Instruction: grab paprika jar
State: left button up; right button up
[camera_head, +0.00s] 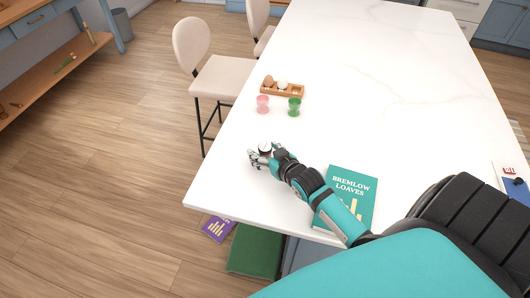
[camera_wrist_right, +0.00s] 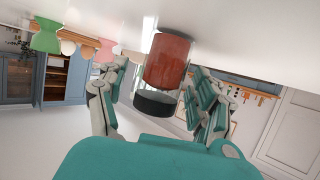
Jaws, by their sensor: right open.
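The paprika jar (camera_wrist_right: 168,62), a clear jar with red-brown contents and a dark lid, shows in the right wrist view, where the picture is upside down and the white counter is at the top. My right gripper (camera_wrist_right: 160,75) is open, with its fingers on both sides of the jar; I cannot tell whether they touch it. The rest of the jar is mostly hidden there. My left gripper is not in view.
On the white counter (camera_head: 350,110), a pink cup (camera_head: 263,104) and a green cup (camera_head: 294,106) stand behind the jar, near a wooden egg holder (camera_head: 290,91). A teal book (camera_head: 350,190) lies by my right arm. Chairs stand left of the counter.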

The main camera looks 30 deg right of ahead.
jog(key=c, duration=1.3)
jog(key=shift+r, duration=0.1)
jog(key=shift+c, duration=0.2)
